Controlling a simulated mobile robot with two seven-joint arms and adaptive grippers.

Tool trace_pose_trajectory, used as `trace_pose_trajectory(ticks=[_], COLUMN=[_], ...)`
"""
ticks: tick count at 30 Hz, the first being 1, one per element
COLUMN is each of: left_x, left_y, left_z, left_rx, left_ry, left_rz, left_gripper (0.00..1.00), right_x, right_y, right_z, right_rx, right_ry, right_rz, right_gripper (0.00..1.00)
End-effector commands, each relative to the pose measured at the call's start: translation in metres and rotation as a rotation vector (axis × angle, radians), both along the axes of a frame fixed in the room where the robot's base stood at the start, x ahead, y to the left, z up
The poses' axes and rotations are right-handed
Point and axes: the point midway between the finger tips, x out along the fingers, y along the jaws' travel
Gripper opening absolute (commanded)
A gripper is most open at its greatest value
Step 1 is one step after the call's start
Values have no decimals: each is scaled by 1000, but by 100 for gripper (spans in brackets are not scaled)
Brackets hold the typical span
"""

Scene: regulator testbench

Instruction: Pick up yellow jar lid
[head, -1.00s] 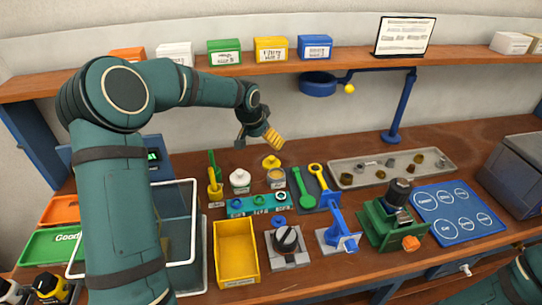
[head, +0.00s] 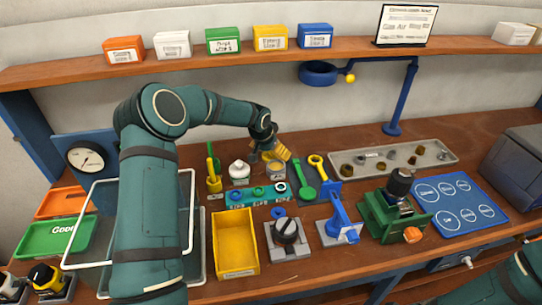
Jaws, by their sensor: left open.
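The yellow jar lid is mostly hidden behind my left gripper in the head view, so I cannot make out its edge clearly. My left gripper (head: 281,154) is low over the back of the bench, right at the lid's spot, with its yellow fingers pointing down and right. It is open; whether it touches the lid I cannot tell. An open jar (head: 276,171) stands just in front of the gripper. A white-lidded jar (head: 239,172) stands to its left. Only part of my right arm shows at the lower right, and its gripper is out of view.
A green and yellow brush holder (head: 214,182) stands left of the jars. Green (head: 303,183) and yellow (head: 322,168) wrenches lie to the right. A teal rack (head: 240,197) and yellow bin (head: 235,265) are in front. A grey tray (head: 440,158) lies at the back right.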

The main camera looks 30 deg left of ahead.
Motion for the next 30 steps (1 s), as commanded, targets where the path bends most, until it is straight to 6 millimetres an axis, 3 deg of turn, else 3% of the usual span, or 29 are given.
trace_pose_trajectory(ticks=[9,10,14,29,30], left_x=[3,3,3,1,1], left_y=[0,0,0,-1,-2], left_z=[-6,-6,-6,-4,-2], left_rx=[1,1,1,1,1], left_ry=[-1,-1,0,1,1], left_rz=[-1,-1,-1,-1,-1], left_gripper=[100,93,48,46,42], right_x=[0,0,0,0,0], right_y=[0,0,0,0,0], right_z=[-1,-1,-1,0,0], right_rx=[0,0,0,0,0], right_ry=[-1,-1,-1,-1,-1], right_rz=[0,0,0,0,0], right_gripper=[51,51,51,51,51])
